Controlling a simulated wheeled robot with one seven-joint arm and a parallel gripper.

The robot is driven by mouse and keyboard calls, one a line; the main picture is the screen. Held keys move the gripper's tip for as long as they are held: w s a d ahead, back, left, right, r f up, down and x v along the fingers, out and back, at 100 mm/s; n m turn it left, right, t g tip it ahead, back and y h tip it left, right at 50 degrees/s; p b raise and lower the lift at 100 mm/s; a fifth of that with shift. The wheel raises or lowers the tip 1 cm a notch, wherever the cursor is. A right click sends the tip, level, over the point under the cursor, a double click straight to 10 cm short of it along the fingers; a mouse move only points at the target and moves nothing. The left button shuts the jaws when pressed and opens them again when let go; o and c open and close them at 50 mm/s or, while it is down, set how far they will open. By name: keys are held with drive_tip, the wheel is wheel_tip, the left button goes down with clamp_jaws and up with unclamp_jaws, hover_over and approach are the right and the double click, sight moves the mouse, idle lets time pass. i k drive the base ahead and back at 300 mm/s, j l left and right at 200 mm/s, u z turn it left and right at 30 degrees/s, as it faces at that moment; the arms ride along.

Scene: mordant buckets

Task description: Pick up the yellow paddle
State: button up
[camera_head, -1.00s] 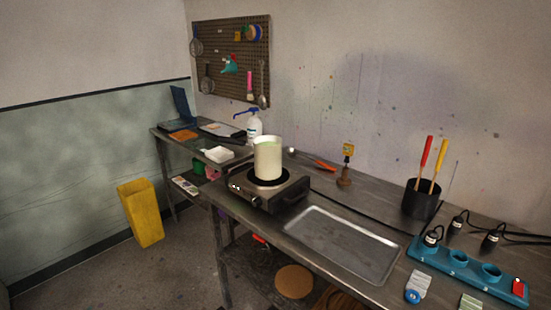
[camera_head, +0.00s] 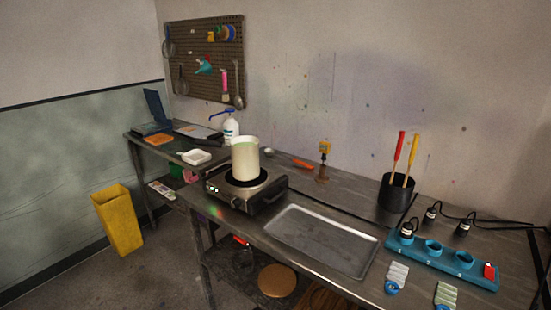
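The yellow paddle (camera_head: 411,160) stands upright, slightly tilted, in a black cup (camera_head: 396,194) on the right part of the metal bench. Only its upper shaft shows; its lower end is hidden inside the cup. A red paddle (camera_head: 398,150) stands in the same cup, just left of the yellow one. My gripper is not in view.
A blue power strip (camera_head: 440,262) with black plugs lies right of the cup. A metal tray (camera_head: 322,240) lies front-left of it. A hot plate (camera_head: 247,194) bears a tall pale pot (camera_head: 245,158). A small yellow-topped stand (camera_head: 324,160) is behind the tray.

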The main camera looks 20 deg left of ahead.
sight(413, 149)
drive_tip(key=i+j+z, duration=0.3)
drive_tip(key=j, duration=0.35)
drive_tip(key=i+j+z, duration=0.15)
drive_tip(key=j, duration=0.2)
drive_tip(key=i+j+z, duration=0.1)
drive_tip(key=j, duration=0.3)
drive_tip(key=i+j+z, duration=0.15)
drive_tip(key=j, duration=0.25)
